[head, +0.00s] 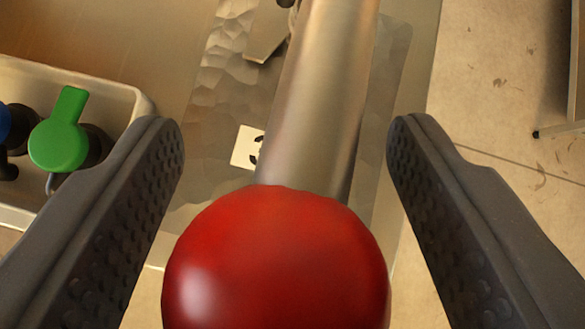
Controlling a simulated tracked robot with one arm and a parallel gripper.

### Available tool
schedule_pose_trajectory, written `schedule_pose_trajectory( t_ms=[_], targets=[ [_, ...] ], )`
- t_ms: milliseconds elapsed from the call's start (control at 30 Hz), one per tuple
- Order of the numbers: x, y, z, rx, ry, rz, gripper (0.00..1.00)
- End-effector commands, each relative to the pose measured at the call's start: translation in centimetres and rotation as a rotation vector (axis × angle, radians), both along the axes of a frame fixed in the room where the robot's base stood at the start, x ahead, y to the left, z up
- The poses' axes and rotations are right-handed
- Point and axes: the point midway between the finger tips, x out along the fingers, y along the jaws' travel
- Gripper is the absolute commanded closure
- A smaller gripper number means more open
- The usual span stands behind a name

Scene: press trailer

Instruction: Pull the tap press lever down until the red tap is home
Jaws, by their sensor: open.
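The press lever (318,95) is a smooth metal rod running from the top of the view down to a large red ball knob (278,262). The knob fills the bottom middle and is cut off by the lower edge. My gripper (285,140) is open, with one dark textured finger on each side of the lever and knob. Gaps show between both fingertips and the rod. Whether the finger bases touch the knob cannot be told. I cannot make out the red tap or the press body.
A pale tray (150,105) at the left holds a green-handled item (58,145) and dark and blue parts. A worn metal plate (215,110) with a small white label (246,147) lies behind the lever. Bare stained floor (490,100) shows at the right.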

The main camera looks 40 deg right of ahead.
Motion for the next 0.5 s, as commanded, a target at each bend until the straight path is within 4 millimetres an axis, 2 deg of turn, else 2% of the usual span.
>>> schedule_pose_trajectory(
  t_ms=[167,500],
  targets=[
    [-1.1,-0.2,1.2,0.001,-0.001,0.001,0.41],
    [-4.8,-0.9,5.2,0.003,-0.003,0.000,0.41]
  ],
)
